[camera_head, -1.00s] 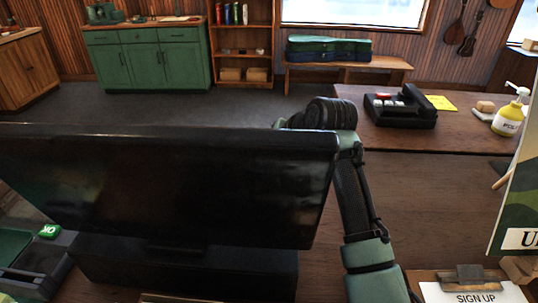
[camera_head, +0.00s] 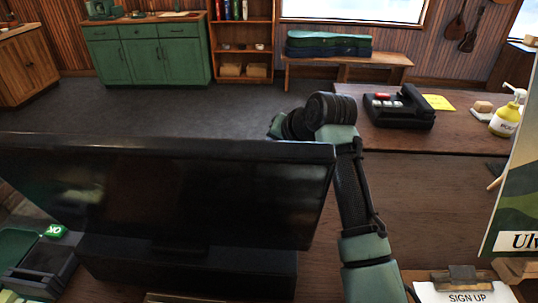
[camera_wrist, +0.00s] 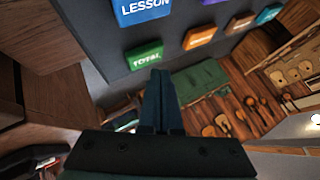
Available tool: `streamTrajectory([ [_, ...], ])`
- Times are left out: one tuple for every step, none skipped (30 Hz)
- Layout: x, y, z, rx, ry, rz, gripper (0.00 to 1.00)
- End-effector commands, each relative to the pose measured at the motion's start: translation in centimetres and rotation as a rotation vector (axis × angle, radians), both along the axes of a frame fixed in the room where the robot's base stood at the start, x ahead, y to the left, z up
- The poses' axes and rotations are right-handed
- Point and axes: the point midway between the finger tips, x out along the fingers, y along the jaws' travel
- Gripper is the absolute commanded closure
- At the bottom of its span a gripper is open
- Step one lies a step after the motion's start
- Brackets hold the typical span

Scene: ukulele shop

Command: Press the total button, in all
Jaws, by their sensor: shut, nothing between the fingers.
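The green total button (camera_wrist: 145,57) is on a dark panel (camera_wrist: 95,35) in the wrist view, with its white TOTAL label readable. My gripper (camera_wrist: 160,75) is shut and empty. Its fingertips show just below and right of the green button in that view; I cannot tell whether they touch the panel. In the head view a large dark screen (camera_head: 165,195) stands with its back to the camera, and it hides my gripper there; only my arm shows at its right edge.
Other buttons surround the total button: a blue LESSON one (camera_wrist: 145,8), an orange one (camera_wrist: 199,38) and more up right.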

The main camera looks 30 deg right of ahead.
Motion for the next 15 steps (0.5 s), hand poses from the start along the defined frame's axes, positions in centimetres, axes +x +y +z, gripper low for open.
streamTrajectory([
  [0.0, 0.0, 0.7, 0.000, -0.001, 0.001, 1.00],
  [0.0, 0.0, 1.0, 0.000, -0.001, 0.001, 1.00],
  [0.0, 0.1, 1.4, 0.000, -0.001, 0.001, 1.00],
  [0.0, 0.1, 1.7, 0.000, -0.001, 0.001, 1.00],
  [0.0, 0.1, 2.1, 0.000, 0.000, 0.002, 1.00],
  [0.1, 0.1, 2.5, 0.000, 0.000, 0.002, 1.00],
  [0.0, 0.1, 2.8, 0.001, -0.001, 0.002, 1.00],
  [0.0, 0.1, 3.1, 0.001, -0.001, 0.002, 1.00],
  [0.0, 0.1, 3.5, 0.000, -0.001, 0.002, 1.00],
  [0.0, 0.1, 3.8, 0.000, -0.001, 0.002, 1.00],
  [0.0, 0.0, 4.1, 0.000, -0.001, 0.001, 1.00],
  [0.0, 0.0, 4.5, 0.000, -0.001, 0.001, 1.00],
  [0.0, 0.0, 4.7, 0.000, -0.001, 0.001, 1.00],
  [0.0, 0.0, 4.8, -0.001, 0.000, 0.001, 1.00],
  [0.0, 0.0, 4.9, -0.001, 0.000, 0.001, 1.00],
])
